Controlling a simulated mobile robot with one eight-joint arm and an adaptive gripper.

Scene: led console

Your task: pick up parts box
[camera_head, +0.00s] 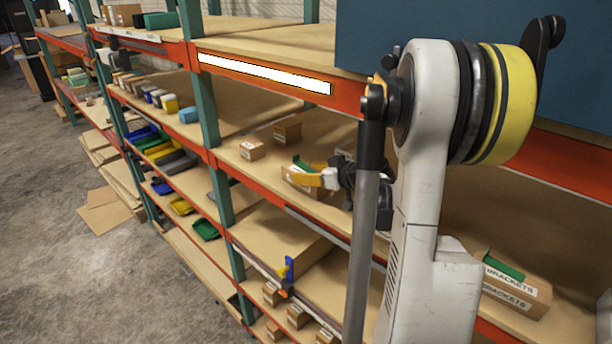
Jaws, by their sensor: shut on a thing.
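The far finger is mostly hidden, and I cannot tell whether the box touches the shelf.
Two small cartons, a nearer one (252,150) and a farther one (287,131), stand left of the gripper on the middle shelf (222,137). A brackets box (515,290) stands at right. Green posts and orange beams frame the shelves. Concrete floor (50,190) is open at left.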

